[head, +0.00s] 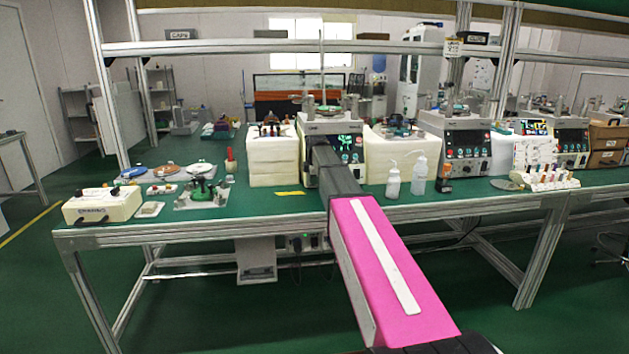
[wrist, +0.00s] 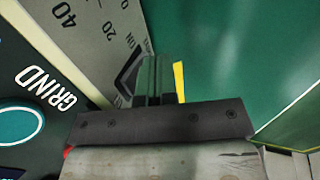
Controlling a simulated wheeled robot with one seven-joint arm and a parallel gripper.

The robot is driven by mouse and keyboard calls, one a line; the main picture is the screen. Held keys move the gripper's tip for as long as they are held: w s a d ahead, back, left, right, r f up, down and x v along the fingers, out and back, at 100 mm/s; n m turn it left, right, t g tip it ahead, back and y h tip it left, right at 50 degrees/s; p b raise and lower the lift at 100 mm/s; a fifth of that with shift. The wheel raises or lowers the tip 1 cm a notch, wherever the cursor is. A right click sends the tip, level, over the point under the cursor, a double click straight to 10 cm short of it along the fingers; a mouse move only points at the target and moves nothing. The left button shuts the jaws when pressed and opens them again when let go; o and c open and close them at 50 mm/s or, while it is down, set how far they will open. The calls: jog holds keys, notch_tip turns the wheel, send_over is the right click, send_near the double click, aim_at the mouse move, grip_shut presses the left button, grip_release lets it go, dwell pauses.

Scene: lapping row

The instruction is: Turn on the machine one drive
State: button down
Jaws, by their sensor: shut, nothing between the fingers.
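Machine one (head: 345,128), a grey lapping machine with a dark control panel, stands on the green bench in the middle of the head view. Its panel shows a lit green display (head: 347,141) and several buttons. My arm reaches forward to it and hides the left part of the panel. In the wrist view my gripper (wrist: 160,62) is shut and empty, close against the machine's front. Beside it on the left are a grey dial scale (wrist: 95,35) with numbers and the word GRIND (wrist: 45,88) above a teal round control (wrist: 18,124). I cannot tell whether the fingertips touch anything.
White foam blocks (head: 273,162) flank the machine on both sides. Two squeeze bottles (head: 393,183) stand to its right, near the bench's front edge. A second machine (head: 467,140) stands further right. A white box (head: 102,204) and small parts sit at the bench's left end.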

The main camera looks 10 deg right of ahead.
jog(key=shift+w+f+t, duration=0.15)
jog(key=shift+w+t, duration=0.1)
jog(key=shift+t, duration=0.45)
jog(key=shift+w+f, duration=0.1)
jog(key=shift+w, duration=0.1)
